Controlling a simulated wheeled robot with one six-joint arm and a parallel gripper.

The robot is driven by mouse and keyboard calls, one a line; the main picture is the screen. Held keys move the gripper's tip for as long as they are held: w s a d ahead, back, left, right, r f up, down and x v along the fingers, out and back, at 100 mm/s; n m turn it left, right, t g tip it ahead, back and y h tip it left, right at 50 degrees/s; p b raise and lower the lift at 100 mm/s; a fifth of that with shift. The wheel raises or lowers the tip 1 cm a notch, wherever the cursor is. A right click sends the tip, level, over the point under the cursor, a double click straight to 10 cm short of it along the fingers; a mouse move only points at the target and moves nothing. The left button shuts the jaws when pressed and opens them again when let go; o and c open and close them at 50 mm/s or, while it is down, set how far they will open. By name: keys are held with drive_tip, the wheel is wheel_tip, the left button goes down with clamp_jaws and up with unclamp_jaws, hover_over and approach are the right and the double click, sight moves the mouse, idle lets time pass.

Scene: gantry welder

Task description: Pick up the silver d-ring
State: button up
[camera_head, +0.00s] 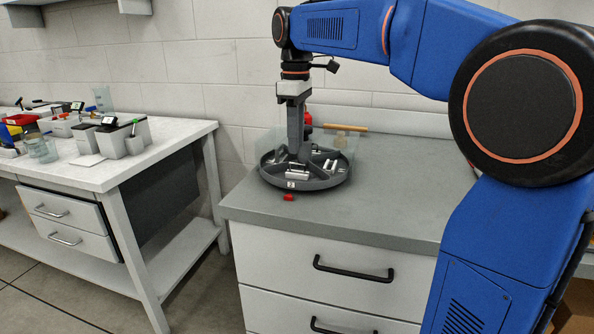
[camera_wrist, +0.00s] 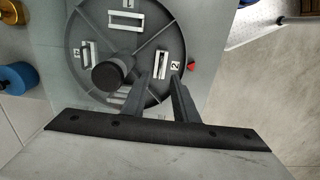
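A round dark grey tray (camera_head: 330,184) with numbered compartments stands on the grey counter; it also shows in the wrist view (camera_wrist: 137,47). Several pale, silvery rectangular ring-like pieces lie in its compartments: one by label 1 (camera_wrist: 127,13), one at the left (camera_wrist: 86,52), and one by label 2 (camera_wrist: 162,56). I cannot tell for sure which is the silver d-ring. My gripper (camera_wrist: 161,76) points down over the tray, its fingers apart, with the tips near the two sides of the label 2 piece. Whether they touch it is unclear. The fingers partly hide another piece low in the tray.
A dark round knob (camera_wrist: 113,72) rises from the tray's middle. A small red piece (camera_head: 288,197) lies on the counter before the tray. A clear bin (camera_head: 346,143) stands behind it. The counter's right side (camera_head: 410,180) is clear. A cluttered white bench (camera_head: 150,160) stands left.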

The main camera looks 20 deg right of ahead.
drive_tip(key=shift+w+a+f, duration=0.1)
drive_tip(key=shift+f, duration=1.2)
drive_tip(key=shift+a+f, duration=0.1)
drive_tip(key=shift+f, duration=1.15)
clamp_jaws()
